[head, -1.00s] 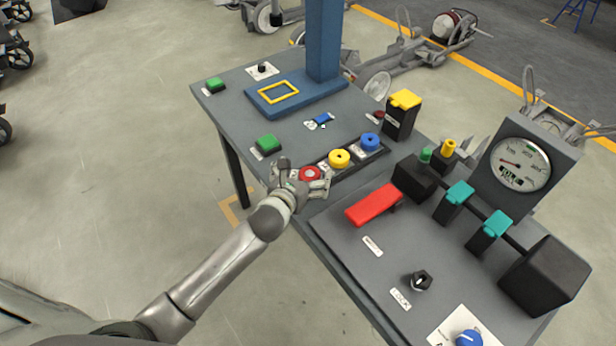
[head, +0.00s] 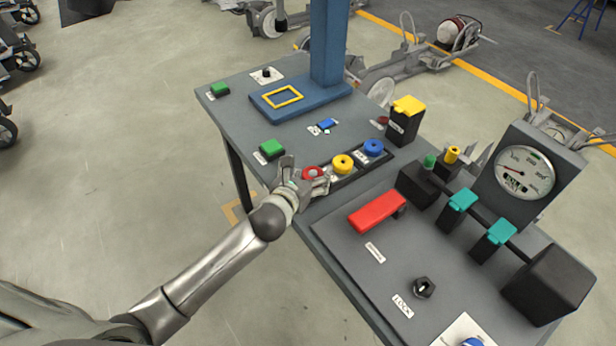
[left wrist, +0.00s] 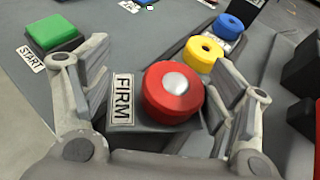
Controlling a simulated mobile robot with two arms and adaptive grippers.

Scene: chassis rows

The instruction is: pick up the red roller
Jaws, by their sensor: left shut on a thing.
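The red roller (head: 313,173) is at the near-left end of a dark rack on the bench, in line with a yellow roller (head: 342,163) and a blue roller (head: 373,148). In the left wrist view the red roller (left wrist: 172,92) has a silvery domed centre and sits beside a "FIRM" label (left wrist: 123,97). My left gripper (head: 305,175) is shut on the red roller, with a finger on either side of it. I cannot tell whether the roller is clear of the rack. My right gripper is not in view.
A green START button (head: 272,147) is just beyond my left gripper. A red lever (head: 377,210), a black box with a yellow top (head: 407,106) and a gauge (head: 525,172) stand to the right. A blue post (head: 329,45) rises at the back.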

